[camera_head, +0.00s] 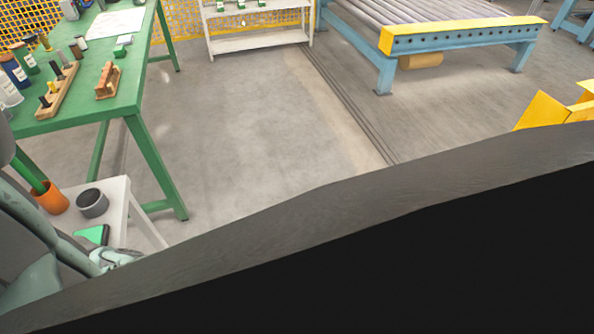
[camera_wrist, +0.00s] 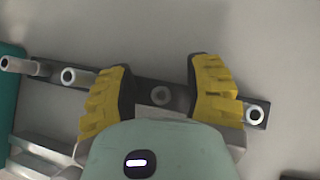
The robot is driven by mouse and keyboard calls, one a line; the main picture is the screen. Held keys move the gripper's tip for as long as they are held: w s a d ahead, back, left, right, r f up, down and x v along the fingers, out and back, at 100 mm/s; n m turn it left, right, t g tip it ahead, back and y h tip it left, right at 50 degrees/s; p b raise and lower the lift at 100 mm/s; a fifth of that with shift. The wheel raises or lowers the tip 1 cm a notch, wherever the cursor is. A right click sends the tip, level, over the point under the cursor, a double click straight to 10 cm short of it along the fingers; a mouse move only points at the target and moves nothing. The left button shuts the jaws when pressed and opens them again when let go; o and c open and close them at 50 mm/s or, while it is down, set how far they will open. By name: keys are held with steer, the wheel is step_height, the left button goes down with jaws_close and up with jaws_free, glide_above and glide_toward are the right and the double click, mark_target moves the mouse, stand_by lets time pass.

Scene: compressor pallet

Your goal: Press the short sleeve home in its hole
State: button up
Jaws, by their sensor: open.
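In the wrist view a dark bar (camera_wrist: 208,103) carries several round pieces in a row. Two pale sleeves at the left, one at the end (camera_wrist: 12,64) and one by the left finger (camera_wrist: 72,77), stand out as tubes. A grey ring (camera_wrist: 160,95) sits low in the bar between my fingers. A bright-rimmed ring (camera_wrist: 254,113) lies right of the right finger. I cannot tell for sure which is the short sleeve. My gripper (camera_wrist: 162,72) is open, its yellow ribbed fingers apart on either side of the grey ring, with nothing held.
In the head view a green workbench (camera_head: 120,80) holds a wooden rack (camera_head: 72,82) and bottles. A white side table (camera_head: 137,213) bears an orange cup (camera_head: 50,198) and a grey cup (camera_head: 92,204). A roller conveyor (camera_head: 430,40) stands behind. The floor (camera_head: 250,130) between is clear.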

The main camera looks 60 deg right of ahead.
jaws_close()
stand_by(0.3)
jaws_free()
stand_by(0.4)
steer(key=shift+b+v, duration=0.35)
steer(key=shift+v, duration=7.65)
